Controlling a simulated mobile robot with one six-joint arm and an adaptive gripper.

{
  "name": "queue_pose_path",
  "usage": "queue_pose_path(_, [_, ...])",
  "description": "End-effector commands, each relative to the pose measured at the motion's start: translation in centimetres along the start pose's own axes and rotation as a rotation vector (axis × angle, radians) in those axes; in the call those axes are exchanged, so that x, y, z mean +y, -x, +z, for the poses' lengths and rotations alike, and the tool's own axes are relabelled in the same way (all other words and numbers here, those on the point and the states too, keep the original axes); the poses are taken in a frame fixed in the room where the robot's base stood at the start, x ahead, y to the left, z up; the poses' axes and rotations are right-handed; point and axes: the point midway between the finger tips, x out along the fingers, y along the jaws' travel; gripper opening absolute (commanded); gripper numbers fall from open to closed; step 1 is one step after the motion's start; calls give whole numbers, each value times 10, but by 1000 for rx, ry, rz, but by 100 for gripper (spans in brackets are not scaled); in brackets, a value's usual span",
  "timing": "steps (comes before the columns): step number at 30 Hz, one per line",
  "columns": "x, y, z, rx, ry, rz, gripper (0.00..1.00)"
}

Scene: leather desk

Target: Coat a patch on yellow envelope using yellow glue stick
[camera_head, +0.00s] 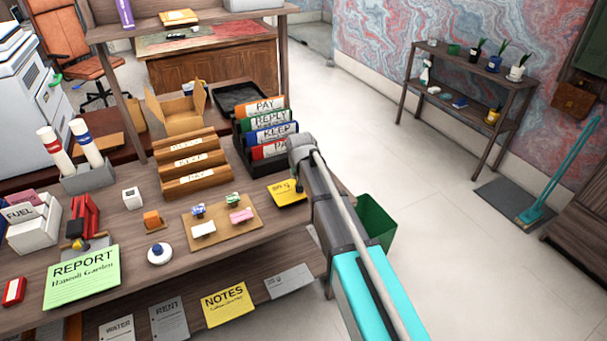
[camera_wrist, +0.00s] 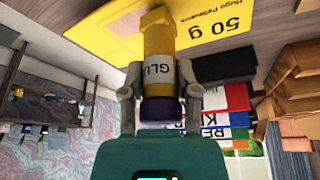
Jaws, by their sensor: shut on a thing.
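The yellow envelope (camera_head: 286,193) lies on the desk near its right end, in front of the upright files. In the wrist view the envelope (camera_wrist: 110,40) fills the top, printed "50 g" and a name. My gripper (camera_head: 303,160) is over the envelope, and in the wrist view its fingers (camera_wrist: 158,97) are shut on the yellow glue stick (camera_wrist: 157,45). The stick has a white "GLU" label and a purple end towards my palm. Its yellow far end points at the envelope; I cannot tell whether they touch. In the head view my gripper mostly hides the stick.
A black file rack (camera_head: 245,152) with labelled folders stands just behind the envelope. Wooden trays (camera_head: 190,163) and a tan board (camera_head: 222,225) with small blocks are to the left. A green bin (camera_head: 374,222) stands beyond the desk's right edge.

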Motion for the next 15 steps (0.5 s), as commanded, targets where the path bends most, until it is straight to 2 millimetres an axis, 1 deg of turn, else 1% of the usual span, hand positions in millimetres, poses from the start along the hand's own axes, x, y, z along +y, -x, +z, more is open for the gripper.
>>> queue_pose_path(11, [-1,1,0,0,0,0,0])
queue_pose_path(15, [0,6,-2,0,0,0,0])
